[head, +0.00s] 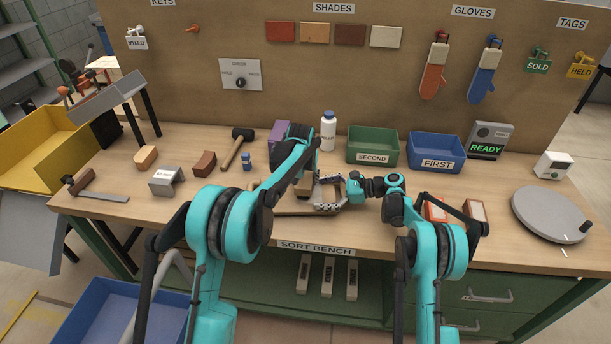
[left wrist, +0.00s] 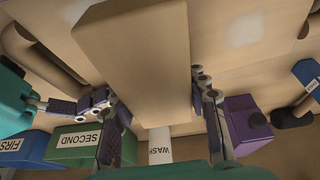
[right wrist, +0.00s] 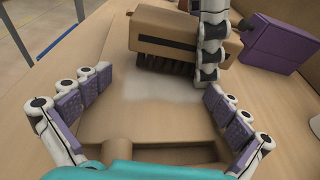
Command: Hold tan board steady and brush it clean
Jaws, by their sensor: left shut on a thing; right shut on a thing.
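The tan board (right wrist: 110,115) lies flat on the bench, with a pale dusty patch (right wrist: 160,88) on its face. My right gripper (right wrist: 145,120) is shut on the board's near end, a finger at each side. In the head view my right gripper (head: 328,192) reaches in from the right. The tan brush (right wrist: 165,35) has dark bristles facing down on the board, just beyond the patch. My left gripper (left wrist: 150,100) is shut on the brush block (left wrist: 130,50). In the head view the arms mostly hide board and brush.
A purple box (right wrist: 280,42) stands close behind the brush. A white bottle (head: 328,132), a green SECOND bin (head: 372,147) and a blue FIRST bin (head: 436,154) line the back. A mallet (head: 237,148) lies to the left. A round grey plate (head: 548,213) sits at the right.

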